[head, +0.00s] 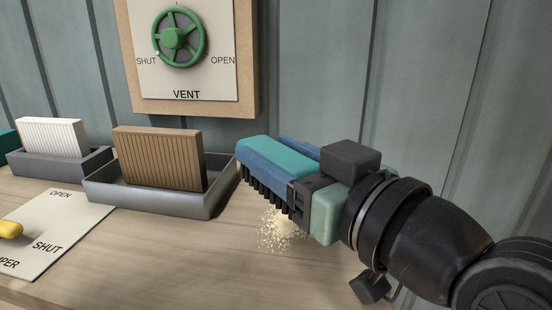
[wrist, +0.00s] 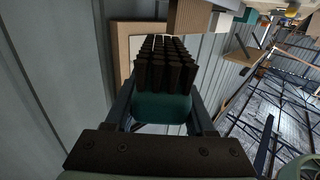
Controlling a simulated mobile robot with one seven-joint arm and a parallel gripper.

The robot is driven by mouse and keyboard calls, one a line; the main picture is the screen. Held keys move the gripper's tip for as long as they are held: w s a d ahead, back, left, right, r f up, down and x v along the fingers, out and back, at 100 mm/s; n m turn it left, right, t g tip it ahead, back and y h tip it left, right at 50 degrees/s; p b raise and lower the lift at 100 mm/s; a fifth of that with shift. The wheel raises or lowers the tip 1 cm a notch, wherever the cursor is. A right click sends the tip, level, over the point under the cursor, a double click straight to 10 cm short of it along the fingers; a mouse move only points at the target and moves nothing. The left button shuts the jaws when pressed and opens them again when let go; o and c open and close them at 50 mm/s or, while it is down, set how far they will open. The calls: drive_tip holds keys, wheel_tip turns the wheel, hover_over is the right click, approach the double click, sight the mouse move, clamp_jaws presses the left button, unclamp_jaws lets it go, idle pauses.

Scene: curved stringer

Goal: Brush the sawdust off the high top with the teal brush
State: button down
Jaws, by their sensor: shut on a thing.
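My gripper (head: 264,157) reaches in from the right in the head view, its two blue fingers shut on the teal brush (head: 275,151). The brush's dark bristles point down at the wooden top (head: 190,250). A patch of pale sawdust (head: 280,232) lies on the top, just below and in front of the bristles. I cannot tell whether the bristle tips touch it; the gripper may hide part of the patch. In the wrist view the brush (wrist: 163,107) sits between the fingers, its rows of bristles facing the camera.
A grey tray (head: 150,199) with a brown ribbed block (head: 160,158) stands left of the brush. Further left are a white ribbed block (head: 52,137) and a damper plate (head: 60,230) with a yellow handle. A green vent wheel (head: 178,38) hangs on the wall behind.

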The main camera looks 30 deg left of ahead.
sight(277, 150)
drive_tip(key=shift+r, duration=0.6)
drive_tip(key=shift+r+p, duration=1.25)
drive_tip(key=shift+r, duration=0.3)
